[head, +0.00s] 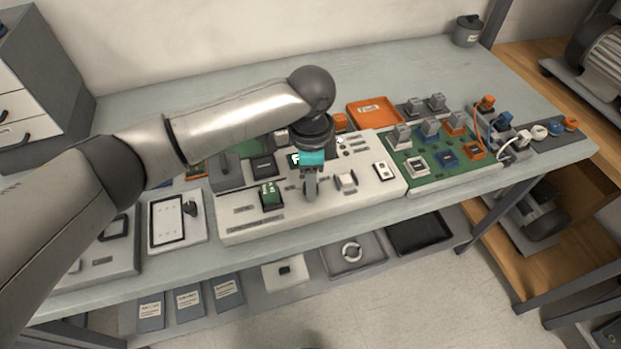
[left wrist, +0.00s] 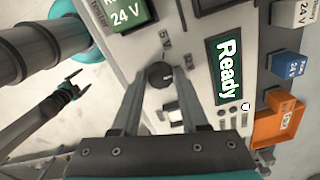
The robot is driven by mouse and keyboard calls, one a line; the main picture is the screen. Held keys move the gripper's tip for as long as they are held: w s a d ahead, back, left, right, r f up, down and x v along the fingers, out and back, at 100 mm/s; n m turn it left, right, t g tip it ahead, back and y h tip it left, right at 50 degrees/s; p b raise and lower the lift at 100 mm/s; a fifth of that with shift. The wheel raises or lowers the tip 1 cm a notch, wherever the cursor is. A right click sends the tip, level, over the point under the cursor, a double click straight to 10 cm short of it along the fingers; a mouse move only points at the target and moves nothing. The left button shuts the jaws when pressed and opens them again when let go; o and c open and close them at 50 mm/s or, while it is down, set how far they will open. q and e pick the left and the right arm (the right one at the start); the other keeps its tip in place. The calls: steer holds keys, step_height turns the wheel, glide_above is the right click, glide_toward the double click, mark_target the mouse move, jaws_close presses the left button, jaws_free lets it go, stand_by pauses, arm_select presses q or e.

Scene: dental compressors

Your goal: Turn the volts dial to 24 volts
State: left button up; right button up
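The volts dial is a small round black knob (left wrist: 160,75) on the pale panel (head: 385,194). In the left wrist view it lies between the tips of my left gripper (left wrist: 159,80), whose fingers stand apart with a slim gap on each side. In the head view my left gripper (head: 311,188) points down over the panel and hides the dial. A green block marked 24 V (left wrist: 128,14) sits on the panel. My right gripper (left wrist: 72,82) shows small in the left wrist view, with its fingers apart.
A green board (head: 432,165) with several grey, blue and orange blocks lies right of the panel. An orange tray (head: 374,112) is behind it. A lower shelf holds trays (head: 415,236) and cards.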

arm_select(q)
jaws_close()
steer(key=m+p, duration=0.2)
steer(key=shift+r+p, duration=0.2)
steer(key=shift+p, duration=0.2)
steer(key=m+p, duration=0.2)
steer(key=m, duration=0.1)
steer(key=m+p, duration=0.1)
steer(key=m, duration=0.2)
steer(key=shift+f+p, duration=0.1)
steer(key=shift+p, duration=0.2)
steer(key=shift+m+p, duration=0.4)
steer(key=shift+m, duration=1.5)
